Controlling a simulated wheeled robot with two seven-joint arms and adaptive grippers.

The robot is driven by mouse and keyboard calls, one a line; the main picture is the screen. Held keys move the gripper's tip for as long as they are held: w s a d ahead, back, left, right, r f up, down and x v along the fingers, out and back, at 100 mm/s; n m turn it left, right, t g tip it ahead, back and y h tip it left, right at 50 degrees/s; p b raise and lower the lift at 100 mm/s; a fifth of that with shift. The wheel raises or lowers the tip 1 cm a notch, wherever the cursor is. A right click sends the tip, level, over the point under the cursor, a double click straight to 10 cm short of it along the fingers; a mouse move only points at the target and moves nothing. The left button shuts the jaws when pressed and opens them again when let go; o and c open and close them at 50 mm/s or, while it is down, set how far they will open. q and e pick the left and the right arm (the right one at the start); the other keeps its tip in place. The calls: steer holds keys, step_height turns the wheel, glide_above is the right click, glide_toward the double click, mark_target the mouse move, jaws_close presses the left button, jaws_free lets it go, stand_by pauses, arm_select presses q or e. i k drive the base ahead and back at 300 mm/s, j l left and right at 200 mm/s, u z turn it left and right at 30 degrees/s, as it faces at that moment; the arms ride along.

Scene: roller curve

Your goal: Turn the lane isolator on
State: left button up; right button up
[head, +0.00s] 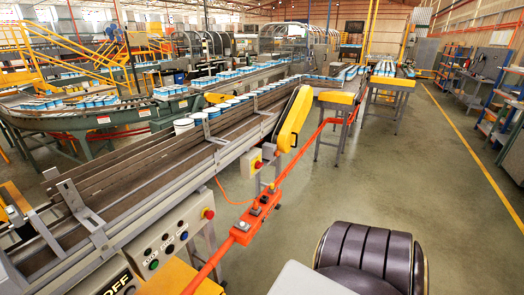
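A dark panel with large white letters reading "OFF" (118,282) shows at the lower left, cut by the bottom edge. I cannot tell whether it belongs to the lane isolator, and no switch handle on it is visible. Just above and right of it, a grey control box (179,236) on the conveyor side carries several round buttons, among them a green one (154,265) and a red mushroom button (208,214).
The floor to the right (400,165) is clear.

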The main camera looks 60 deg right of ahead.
mark_target(258, 165)
steer(key=z, duration=1.85)
steer(key=i+l+u, duration=0.1)
steer(key=i+l, duration=0.2)
steer(key=i+l+u, duration=0.1)
steer(key=i+l, duration=0.15)
steer(key=l, duration=0.15)
steer(key=i+l+u, duration=0.1)
steer(key=i+l, duration=0.45)
steer(key=l, duration=0.3)
steer(key=i+l+u, duration=0.15)
steer(key=l, duration=0.25)
steer(key=i+l+u, duration=0.1)
steer(key=i+l, duration=0.25)
steer(key=i+l+u, duration=0.1)
steer(key=l, duration=0.45)
steer(key=i+l+u, duration=0.1)
steer(key=i+l, duration=0.2)
steer(key=l, duration=0.2)
